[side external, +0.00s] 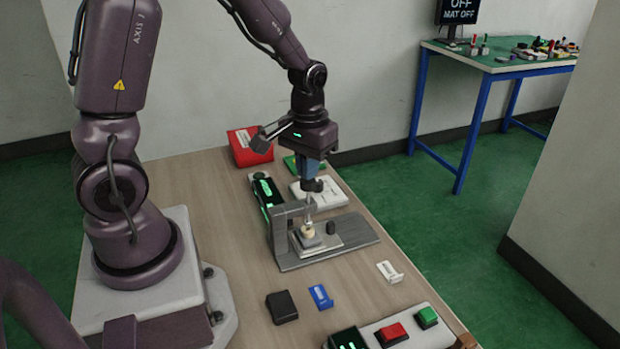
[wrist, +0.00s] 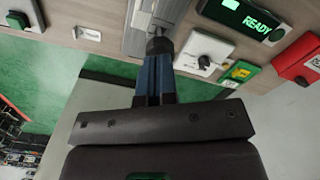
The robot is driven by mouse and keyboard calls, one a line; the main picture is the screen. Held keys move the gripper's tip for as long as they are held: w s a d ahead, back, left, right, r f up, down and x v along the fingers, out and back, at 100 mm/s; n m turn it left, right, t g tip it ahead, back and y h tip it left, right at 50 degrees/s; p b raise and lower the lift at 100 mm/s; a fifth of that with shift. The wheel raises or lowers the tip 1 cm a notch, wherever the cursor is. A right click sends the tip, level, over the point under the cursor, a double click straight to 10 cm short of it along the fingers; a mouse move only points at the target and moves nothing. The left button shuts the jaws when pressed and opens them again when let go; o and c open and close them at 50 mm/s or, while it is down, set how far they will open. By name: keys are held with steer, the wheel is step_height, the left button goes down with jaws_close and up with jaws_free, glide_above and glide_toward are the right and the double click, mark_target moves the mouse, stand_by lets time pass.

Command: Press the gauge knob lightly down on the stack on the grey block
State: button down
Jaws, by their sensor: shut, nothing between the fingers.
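The gauge (side external: 281,240) is a grey metal stand with an arm over a grey block (side external: 325,244). A small stack (side external: 307,231) with a tan piece sits on that block. The dark gauge knob (side external: 312,185) tops a thin upright spindle above the stack. The knob also shows in the wrist view (wrist: 159,46). My gripper (side external: 309,177) points down with its blue fingers together, nothing between them. The fingertips are right above the knob and appear to meet it. I cannot tell whether the spindle's lower end touches the stack.
A dark box with a green display (side external: 267,194) and a white box (side external: 320,194) stand behind the gauge. A red box (side external: 247,147) is farther back. A black block (side external: 281,307), a blue bracket (side external: 320,297), a white bracket (side external: 390,271) and a button panel (side external: 408,329) lie in front.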

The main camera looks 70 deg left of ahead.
steer(key=shift+f, duration=1.2)
stand_by(0.7)
steer(key=shift+r, duration=0.15)
stand_by(0.6)
step_height(320, 180, up, 10)
stand_by(1.0)
steer(key=s+d+r+m+t, duration=0.5)
steer(key=s+d+r+m, duration=0.1)
steer(key=s+d+r, duration=0.3)
steer(key=shift+s+r+t, duration=0.2)
steer(key=shift+s+t, duration=0.1)
steer(key=shift+s, duration=0.4)
stand_by(2.3)
